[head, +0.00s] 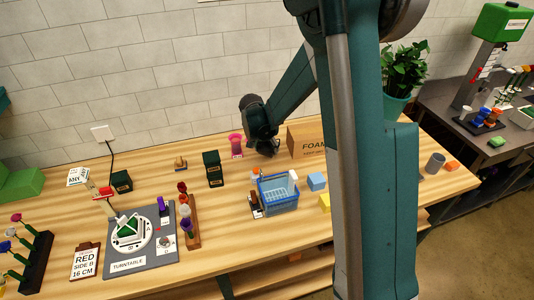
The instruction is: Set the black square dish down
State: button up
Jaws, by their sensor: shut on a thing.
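My gripper (266,148) points down over the back middle of the wooden table, between a pink cup and a cardboard box. It is small and dark in the head view, and its fingers are hard to make out. It is shut on the black square dish (268,154), which shows only as a dark shape under the fingers. Whether the dish touches the table I cannot tell.
The pink cup (236,145) stands close left of my gripper, the cardboard box (304,139) close right. A black box (213,168) and a blue basket (280,205) stand nearer the front. A turntable (130,230) is at left.

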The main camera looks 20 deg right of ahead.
jog(key=shift+f, duration=1.75)
jog(key=shift+f, duration=0.2)
jog(key=o, duration=1)
jog(key=shift+o, duration=0.2)
jog(key=shift+r, duration=0.25)
jog(key=v, duration=1.2)
